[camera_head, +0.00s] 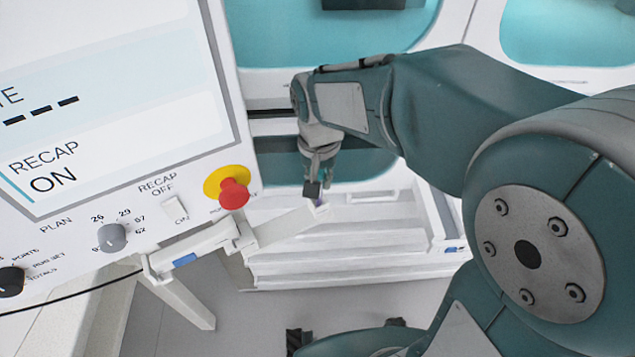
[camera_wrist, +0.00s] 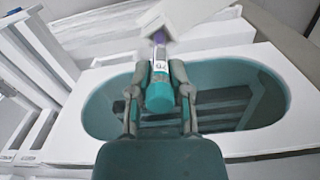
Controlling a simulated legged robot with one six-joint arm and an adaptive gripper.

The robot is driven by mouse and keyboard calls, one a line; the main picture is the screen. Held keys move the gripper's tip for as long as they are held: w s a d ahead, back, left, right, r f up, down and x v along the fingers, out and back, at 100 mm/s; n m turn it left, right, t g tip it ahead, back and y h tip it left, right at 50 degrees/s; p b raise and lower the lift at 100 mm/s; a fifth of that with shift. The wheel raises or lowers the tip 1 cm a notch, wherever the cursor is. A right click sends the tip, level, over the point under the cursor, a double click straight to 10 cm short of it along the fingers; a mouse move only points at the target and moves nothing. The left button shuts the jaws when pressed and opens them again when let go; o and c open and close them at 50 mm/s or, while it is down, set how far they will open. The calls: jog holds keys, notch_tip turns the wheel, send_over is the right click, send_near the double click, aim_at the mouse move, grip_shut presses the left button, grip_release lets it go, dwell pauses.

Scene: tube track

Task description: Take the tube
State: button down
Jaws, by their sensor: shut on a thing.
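The tube (camera_wrist: 159,68) shows in the wrist view with a teal end towards me, a white label with dark marks, and a purple far end. My gripper (camera_wrist: 161,90) is shut on it, one finger on each side of the teal end. The purple end lies close to the tip of a white track (camera_wrist: 186,14); I cannot tell whether they touch. In the head view my gripper (camera_head: 316,186) points down at the outer end of the white track (camera_head: 284,226). Only a small purple spot of the tube (camera_head: 319,203) shows there.
A white control panel (camera_head: 120,160) with a red button (camera_head: 233,193) and knobs stands at the left. White stepped rails (camera_head: 340,262) lie below my gripper. A white unit with a teal recess (camera_wrist: 245,95) is behind the tube.

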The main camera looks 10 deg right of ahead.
jog(key=s+d+r, duration=0.6)
jog(key=s+r, duration=0.5)
jog(key=s, duration=0.1)
jog(key=shift+s+d+r, duration=0.15)
jog(key=shift+d+r, duration=0.25)
